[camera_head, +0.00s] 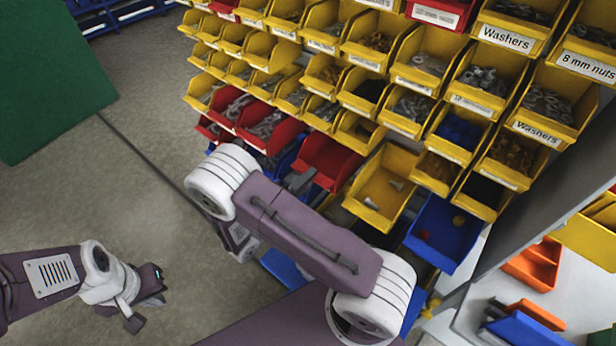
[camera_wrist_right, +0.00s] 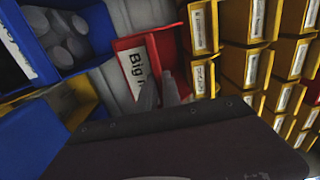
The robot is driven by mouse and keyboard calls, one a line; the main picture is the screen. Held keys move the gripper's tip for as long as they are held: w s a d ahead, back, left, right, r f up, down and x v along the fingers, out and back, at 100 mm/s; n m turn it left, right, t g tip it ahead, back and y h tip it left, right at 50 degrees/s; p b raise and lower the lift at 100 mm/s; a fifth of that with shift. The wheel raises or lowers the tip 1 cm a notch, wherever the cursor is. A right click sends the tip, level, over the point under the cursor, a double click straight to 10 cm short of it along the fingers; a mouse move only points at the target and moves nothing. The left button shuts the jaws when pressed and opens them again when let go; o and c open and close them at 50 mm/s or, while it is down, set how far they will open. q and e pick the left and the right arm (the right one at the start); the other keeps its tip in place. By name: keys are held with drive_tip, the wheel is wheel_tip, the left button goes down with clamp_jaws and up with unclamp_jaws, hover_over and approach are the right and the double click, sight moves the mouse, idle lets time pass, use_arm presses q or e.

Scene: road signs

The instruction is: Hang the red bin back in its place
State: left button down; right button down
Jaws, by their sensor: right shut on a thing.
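The red bin (camera_head: 328,158) is at the low part of the bin wall, left of a large yellow bin, tilted and looking empty inside. My right gripper (camera_head: 301,182) is at its front left edge, partly hidden by my arm. In the right wrist view the red bin (camera_wrist_right: 134,72) shows a white label starting "Big". The fingers of my right gripper (camera_wrist_right: 160,92) are shut on its front wall. I cannot tell whether its back is seated on the rail. My left gripper (camera_head: 146,303) is empty over the floor at lower left, its fingers apart.
Rows of yellow bins (camera_head: 370,43) with hardware fill the wall above. Red bins (camera_head: 268,127) with tools hang to the left. A yellow bin (camera_head: 381,186) and a blue bin (camera_head: 443,232) are close on the right. The grey floor (camera_head: 130,200) at left is clear.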

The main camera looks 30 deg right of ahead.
drive_tip(key=shift+f, duration=0.2)
drive_tip(key=shift+f+b, duration=0.4)
drive_tip(key=shift+f, duration=0.35)
drive_tip(key=c, duration=1.5)
unclamp_jaws()
drive_tip(key=shift+o, duration=0.2)
drive_tip(key=v, duration=0.9)
drive_tip(key=shift+p, duration=0.35)
